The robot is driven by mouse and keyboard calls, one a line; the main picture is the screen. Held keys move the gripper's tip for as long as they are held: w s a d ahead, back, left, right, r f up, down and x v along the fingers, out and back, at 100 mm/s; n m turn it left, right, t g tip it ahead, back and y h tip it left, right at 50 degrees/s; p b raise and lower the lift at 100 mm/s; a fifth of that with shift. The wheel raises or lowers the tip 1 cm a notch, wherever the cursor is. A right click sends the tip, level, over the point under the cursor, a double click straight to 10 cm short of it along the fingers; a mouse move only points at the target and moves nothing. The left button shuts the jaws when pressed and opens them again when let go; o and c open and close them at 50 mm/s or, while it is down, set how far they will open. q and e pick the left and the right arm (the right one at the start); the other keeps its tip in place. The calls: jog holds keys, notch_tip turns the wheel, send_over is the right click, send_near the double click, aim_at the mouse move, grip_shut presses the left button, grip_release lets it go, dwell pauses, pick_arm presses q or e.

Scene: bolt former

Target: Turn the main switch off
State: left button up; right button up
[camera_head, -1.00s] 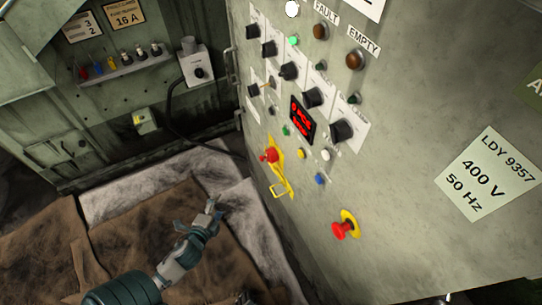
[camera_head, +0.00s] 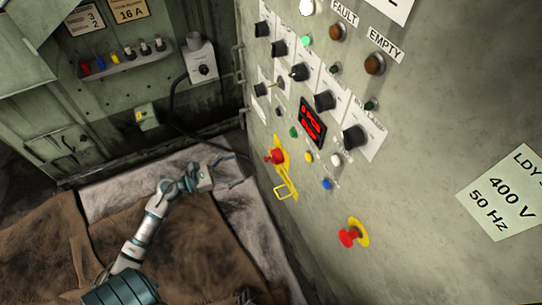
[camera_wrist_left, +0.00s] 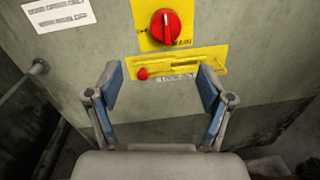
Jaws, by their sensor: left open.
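The main switch is a red round knob (camera_wrist_left: 166,27) on a yellow plate (camera_wrist_left: 143,42) marked "MAIN", at the top middle of the left wrist view. Its raised grip bar stands about upright. My left gripper (camera_wrist_left: 160,88) is open and empty, with its blue-padded fingers spread below the switch and apart from it. In the head view my left gripper (camera_head: 207,177) is left of the control cabinet (camera_head: 410,160). A red knob on yellow (camera_head: 276,156) shows on the cabinet there; I cannot tell whether it is the same switch. My right gripper is not in view.
A yellow bar (camera_wrist_left: 195,62) with a small red ball (camera_wrist_left: 142,74) sits below the switch, between my fingertips in the picture. A red button on yellow (camera_head: 350,235) sticks out lower on the cabinet. Brown cloth (camera_head: 190,245) lies below my arm.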

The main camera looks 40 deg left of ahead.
aim_at(272, 159)
pick_arm(q)
jog(key=x, duration=0.8)
jog(key=b+x, duration=0.1)
jog(key=x, duration=0.3)
jog(key=shift+w+d+r, duration=0.15)
jog(key=shift+d+r, duration=0.1)
jog(key=shift+d, duration=0.45)
jog(key=c, duration=0.6)
jog(key=shift+a, duration=0.1)
jog(key=c, duration=0.6)
jog(key=shift+o, duration=0.2)
jog(key=shift+a, duration=0.15)
